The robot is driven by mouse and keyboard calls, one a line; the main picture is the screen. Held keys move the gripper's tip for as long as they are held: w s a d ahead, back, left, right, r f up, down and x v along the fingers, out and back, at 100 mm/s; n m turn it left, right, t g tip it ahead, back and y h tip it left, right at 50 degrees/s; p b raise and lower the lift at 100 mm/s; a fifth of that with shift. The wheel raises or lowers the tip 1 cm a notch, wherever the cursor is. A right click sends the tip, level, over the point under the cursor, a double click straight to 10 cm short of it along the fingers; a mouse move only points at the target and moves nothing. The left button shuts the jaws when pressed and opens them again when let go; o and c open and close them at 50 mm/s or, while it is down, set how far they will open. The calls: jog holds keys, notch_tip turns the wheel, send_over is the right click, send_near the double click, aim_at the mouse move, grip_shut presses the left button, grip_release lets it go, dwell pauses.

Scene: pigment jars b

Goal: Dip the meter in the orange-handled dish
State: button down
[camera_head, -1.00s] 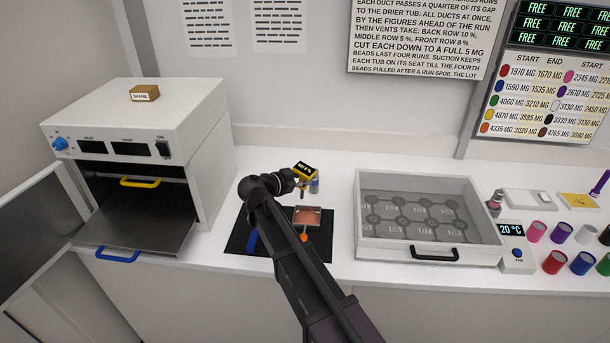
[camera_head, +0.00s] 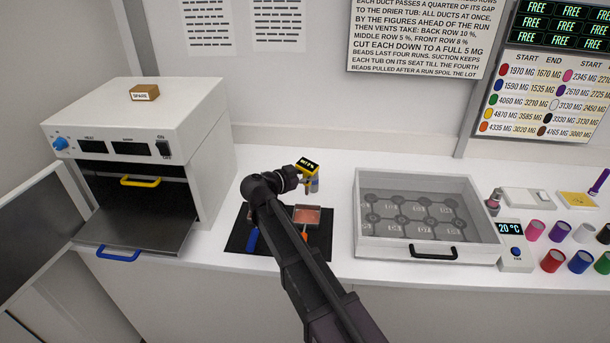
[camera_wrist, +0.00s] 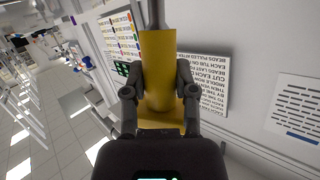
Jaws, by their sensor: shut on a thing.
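The meter (camera_head: 308,167) is yellow with a dark display on top, and my gripper (camera_head: 297,178) is shut on it above the counter. In the wrist view the yellow body of the meter (camera_wrist: 158,70) sits between the two fingers of my gripper (camera_wrist: 160,95). The orange-handled dish (camera_head: 307,216) holds a reddish-brown content and rests on a black mat (camera_head: 238,238). The meter is above and slightly behind the dish, apart from it. A blue handle (camera_head: 252,240) shows on the mat, left of the orange handle; my arm hides what it belongs to.
The oven (camera_head: 140,130) at left has its door open, with a blue-handled tray (camera_head: 135,235) pulled out and a yellow handle inside. A white drawer-like tub (camera_head: 430,245) stands right of the mat. Several coloured jars (camera_head: 552,262) stand at far right. Counter behind the mat is clear.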

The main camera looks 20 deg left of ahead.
notch_tip(320, 180, down, 10)
jog(key=b, duration=0.9)
jog(key=shift+r, duration=0.25)
dwell(0.5)
jog(key=shift+r, duration=0.1)
dwell(1.6)
jog(key=shift+r+p, duration=3.85)
jog(key=shift+r, duration=0.05)
